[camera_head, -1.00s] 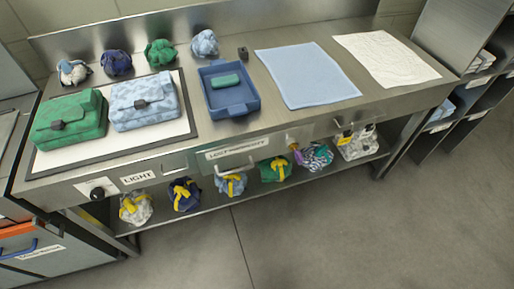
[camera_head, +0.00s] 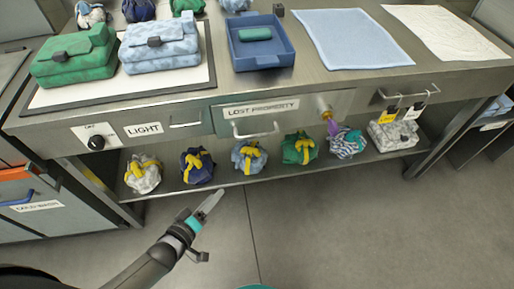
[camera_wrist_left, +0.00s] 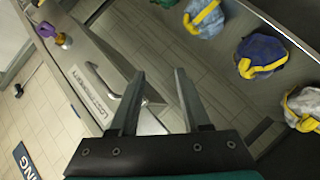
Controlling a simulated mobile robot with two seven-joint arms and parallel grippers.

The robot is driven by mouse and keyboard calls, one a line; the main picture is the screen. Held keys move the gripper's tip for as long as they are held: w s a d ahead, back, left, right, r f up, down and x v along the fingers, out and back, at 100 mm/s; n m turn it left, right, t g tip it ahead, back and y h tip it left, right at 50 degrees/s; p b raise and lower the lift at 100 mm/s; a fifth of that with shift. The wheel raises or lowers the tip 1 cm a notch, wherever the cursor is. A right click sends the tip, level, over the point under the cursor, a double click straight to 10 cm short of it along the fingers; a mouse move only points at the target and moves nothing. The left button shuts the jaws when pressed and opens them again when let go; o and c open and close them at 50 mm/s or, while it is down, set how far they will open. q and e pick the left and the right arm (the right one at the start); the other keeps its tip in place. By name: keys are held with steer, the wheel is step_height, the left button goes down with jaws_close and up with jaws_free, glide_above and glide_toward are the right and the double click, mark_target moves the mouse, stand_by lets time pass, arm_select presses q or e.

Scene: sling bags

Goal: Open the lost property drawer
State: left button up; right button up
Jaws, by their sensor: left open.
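The lost property drawer (camera_head: 290,119) is in the steel bench front, labelled "LOST PROPERTY", and looks shut. Its bar handle (camera_head: 257,134) hangs below the label. In the left wrist view the handle (camera_wrist_left: 103,82) is just left of the fingers. A key with a purple tag (camera_head: 331,124) is at the drawer's right end; it also shows in the left wrist view (camera_wrist_left: 46,30). My left gripper (camera_head: 210,205) is open and empty, below and left of the handle, apart from it in the head view. Its fingers (camera_wrist_left: 160,73) are spread. My right gripper is not in view.
A lower shelf holds several tied bags, including a blue one (camera_head: 250,158) below the handle. A "LIGHT" drawer (camera_head: 185,120) and a knob (camera_head: 96,142) are to the left. A tray (camera_head: 262,62) stands on the bench. The floor in front is clear.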

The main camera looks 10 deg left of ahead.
mark_target(257, 134)
arm_select(q)
steer(key=w+d+r+n+t+h+b, duration=0.35)
steer(key=r+b, duration=0.25)
steer(key=r, duration=0.2)
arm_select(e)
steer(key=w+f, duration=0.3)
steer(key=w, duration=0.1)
arm_select(q)
steer(key=shift+n+h, duration=0.25)
steer(key=shift+h, duration=0.2)
steer(key=shift+r+b+x, duration=0.15)
steer(key=shift+b+x, duration=0.75)
steer(key=shift+x, duration=2.85)
steer(key=shift+r+b+x, duration=0.1)
steer(key=shift+b+x, duration=0.8)
steer(key=shift+x, duration=2.85)
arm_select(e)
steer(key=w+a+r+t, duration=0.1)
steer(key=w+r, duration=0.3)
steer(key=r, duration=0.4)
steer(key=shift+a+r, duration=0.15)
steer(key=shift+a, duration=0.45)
arm_select(q)
steer(key=shift+a, duration=0.1)
jaws_close()
